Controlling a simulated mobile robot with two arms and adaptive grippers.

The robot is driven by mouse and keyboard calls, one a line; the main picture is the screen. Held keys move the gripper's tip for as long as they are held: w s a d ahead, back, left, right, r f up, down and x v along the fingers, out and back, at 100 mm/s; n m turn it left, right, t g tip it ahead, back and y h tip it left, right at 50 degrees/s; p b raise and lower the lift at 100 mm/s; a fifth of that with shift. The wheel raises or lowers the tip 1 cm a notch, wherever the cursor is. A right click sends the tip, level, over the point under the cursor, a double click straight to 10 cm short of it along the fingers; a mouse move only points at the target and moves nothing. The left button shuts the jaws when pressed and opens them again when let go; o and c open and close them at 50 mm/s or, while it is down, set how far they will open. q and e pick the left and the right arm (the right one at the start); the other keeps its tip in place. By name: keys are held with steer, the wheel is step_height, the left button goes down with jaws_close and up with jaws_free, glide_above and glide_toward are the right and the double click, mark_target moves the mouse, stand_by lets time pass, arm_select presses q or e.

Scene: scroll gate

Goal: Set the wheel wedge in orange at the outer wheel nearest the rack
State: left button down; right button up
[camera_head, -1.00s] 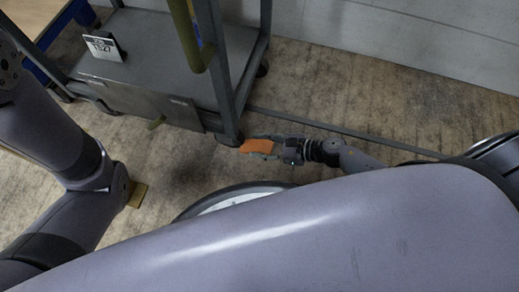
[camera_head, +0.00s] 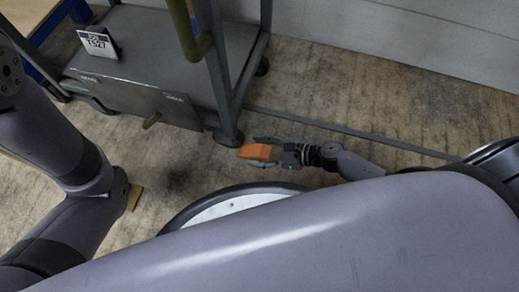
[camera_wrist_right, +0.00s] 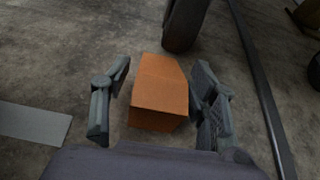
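The orange wheel wedge (camera_head: 257,152) is low by the floor, just in front of a dark wheel (camera_head: 228,139) at the near right corner of the grey cart. My right gripper (camera_head: 262,152) reaches to it from the right.
The grey cart (camera_head: 150,85) has upright posts and a sign (camera_head: 98,43) on its deck. A dark floor strip (camera_head: 350,131) runs right of it. A yellowish block (camera_head: 134,197) is partly hidden by my left arm. Part of a blue frame (camera_head: 45,72) shows upper left.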

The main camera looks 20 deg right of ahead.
steer(key=shift+r, duration=0.15)
steer(key=shift+s+d+r+p, duration=0.15)
steer(key=shift+s+d+p, duration=0.05)
steer(key=shift+p, duration=0.15)
steer(key=p+v, duration=0.4)
steer(key=v, duration=0.6)
steer(key=shift+s+d+r, duration=0.15)
steer(key=shift+d+r, duration=0.05)
steer(key=shift+d, duration=0.05)
steer(key=shift+s+d, duration=0.2)
steer(key=shift+d, duration=0.1)
